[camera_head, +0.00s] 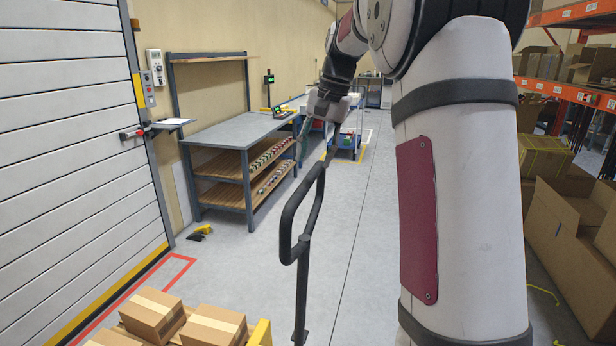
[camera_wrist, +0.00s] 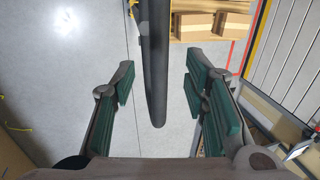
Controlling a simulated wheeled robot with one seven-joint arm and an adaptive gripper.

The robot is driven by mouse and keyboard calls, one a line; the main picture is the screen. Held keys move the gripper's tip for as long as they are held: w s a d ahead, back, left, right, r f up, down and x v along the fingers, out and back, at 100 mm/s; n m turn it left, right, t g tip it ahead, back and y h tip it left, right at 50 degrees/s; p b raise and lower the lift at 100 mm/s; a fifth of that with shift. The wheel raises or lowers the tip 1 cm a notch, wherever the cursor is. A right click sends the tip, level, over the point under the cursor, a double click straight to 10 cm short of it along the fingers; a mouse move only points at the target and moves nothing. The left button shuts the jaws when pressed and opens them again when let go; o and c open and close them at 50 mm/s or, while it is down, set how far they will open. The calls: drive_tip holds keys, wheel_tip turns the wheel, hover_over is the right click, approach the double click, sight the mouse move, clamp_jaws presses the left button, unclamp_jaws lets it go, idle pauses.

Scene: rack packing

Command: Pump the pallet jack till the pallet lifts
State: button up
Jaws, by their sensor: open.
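The pallet jack's dark handle (camera_head: 287,226) stands upright at the lower middle of the head view, a bent tube loop on a post. My gripper (camera_head: 319,143) is above the handle's upper end, open, with its fingers pointing down. In the wrist view the handle bar (camera_wrist: 155,60) runs between the open green-padded fingers of the gripper (camera_wrist: 160,72), with gaps on both sides; nothing is gripped. Cardboard boxes (camera_head: 152,313) show at the bottom left by a yellow edge. The pallet under them is not clearly visible, so I cannot tell its height.
A grey workbench (camera_head: 235,132) with stocked shelves stands behind, beside a white shutter door (camera_head: 65,130). A blue cart (camera_head: 345,140) is farther back. Large open cartons (camera_head: 575,235) and racking are at the right. The floor between is clear, with a yellow-black item (camera_head: 202,231) near the bench.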

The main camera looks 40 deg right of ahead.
sight(309, 179)
drive_tip(key=shift+x, duration=3.2)
clamp_jaws()
